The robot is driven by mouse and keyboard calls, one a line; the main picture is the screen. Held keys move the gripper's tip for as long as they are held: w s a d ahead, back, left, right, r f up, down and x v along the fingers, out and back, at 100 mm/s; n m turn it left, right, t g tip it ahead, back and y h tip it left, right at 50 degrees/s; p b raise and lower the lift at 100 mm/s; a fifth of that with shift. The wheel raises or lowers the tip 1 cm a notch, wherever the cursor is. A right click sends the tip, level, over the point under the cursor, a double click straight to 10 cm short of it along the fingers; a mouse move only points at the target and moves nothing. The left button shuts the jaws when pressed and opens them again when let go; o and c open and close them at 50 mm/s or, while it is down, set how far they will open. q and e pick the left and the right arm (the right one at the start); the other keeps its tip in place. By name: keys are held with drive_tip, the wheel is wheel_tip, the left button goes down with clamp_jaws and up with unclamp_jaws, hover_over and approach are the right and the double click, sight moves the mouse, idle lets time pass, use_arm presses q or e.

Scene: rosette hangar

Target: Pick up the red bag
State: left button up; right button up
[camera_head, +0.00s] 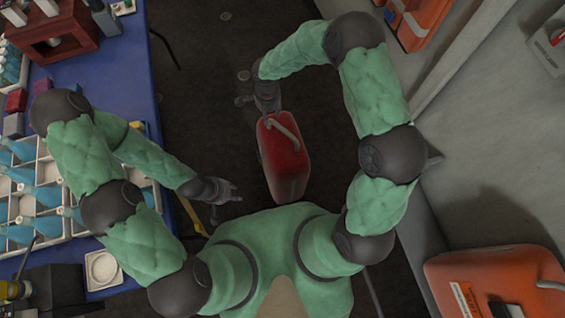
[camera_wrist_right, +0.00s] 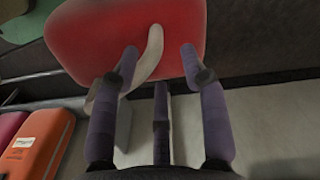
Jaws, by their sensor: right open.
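The red bag (camera_head: 285,168) has a pale curved handle and is near the middle of the head view, in front of my body. In the right wrist view the red bag (camera_wrist_right: 85,35) fills the top, with its handle (camera_wrist_right: 150,58) hanging toward the fingers. My right gripper (camera_head: 264,106) is at the bag's far end. In its wrist view the right gripper (camera_wrist_right: 160,52) is open, with the handle between its fingertips and no grip on it visible. My left gripper (camera_head: 228,200) is left of the bag, apart from it, with spread fingers and nothing in them.
A blue table (camera_head: 125,60) at left carries a white divided crate (camera_head: 45,165) with teal bottles and a dark red stand (camera_head: 60,35). Orange cases are at lower right (camera_head: 480,275) and upper right (camera_head: 425,20). Dark floor (camera_head: 215,60) lies open beyond the bag.

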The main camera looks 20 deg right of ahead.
wheel_tip(320, 180, down, 5)
drive_tip(key=b, duration=0.2)
drive_tip(key=shift+s+a+b, duration=0.15)
drive_tip(key=shift+b, duration=0.15)
clamp_jaws()
drive_tip(key=shift+w+r, duration=0.3)
drive_tip(key=shift+r, duration=0.05)
